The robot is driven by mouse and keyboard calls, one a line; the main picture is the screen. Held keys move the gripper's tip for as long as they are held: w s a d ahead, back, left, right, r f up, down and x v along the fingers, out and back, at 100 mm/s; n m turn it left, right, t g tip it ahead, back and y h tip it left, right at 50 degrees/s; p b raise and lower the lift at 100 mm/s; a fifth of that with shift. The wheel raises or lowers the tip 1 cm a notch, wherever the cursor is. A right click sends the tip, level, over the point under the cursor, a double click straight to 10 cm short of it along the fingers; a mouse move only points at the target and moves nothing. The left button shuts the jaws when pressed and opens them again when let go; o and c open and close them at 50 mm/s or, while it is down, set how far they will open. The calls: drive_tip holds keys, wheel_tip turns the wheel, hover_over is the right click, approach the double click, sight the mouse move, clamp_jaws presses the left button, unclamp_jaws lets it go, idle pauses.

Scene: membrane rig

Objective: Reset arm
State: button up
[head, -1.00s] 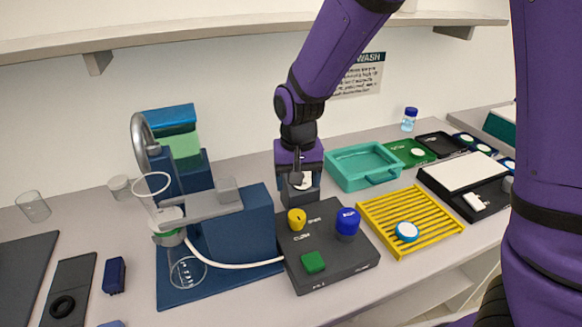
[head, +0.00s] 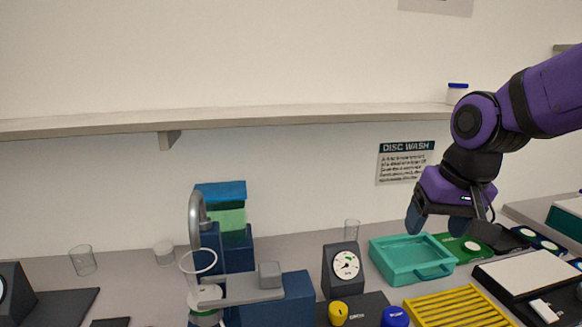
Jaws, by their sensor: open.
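My gripper (head: 446,222) hangs at the right of the head view, on my purple arm raised from the right edge. Its dark fingers point down and are apart, with nothing seen between them. In the picture it overlaps the back of the teal tray (head: 388,257) and the green disc holder; it appears to be above them, though its height is hard to judge.
The blue membrane rig (head: 298,300) with a metal clamp and glass funnel stands left of centre. A dial gauge (head: 345,265), yellow knob (head: 338,312), blue knob (head: 395,317) and yellow rack (head: 455,308) lie in front. A shelf (head: 250,118) runs along the wall above.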

drive_tip(key=s+d+r+t, duration=0.1)
drive_tip(key=s+d+r, duration=0.1)
drive_tip(key=s, duration=0.4)
drive_tip(key=s+d+r+t+h, duration=0.1)
drive_tip(key=s+d+r, duration=0.2)
drive_tip(key=s, duration=0.3)
drive_tip(key=shift+d+r, duration=0.3)
drive_tip(key=shift+d, duration=0.6)
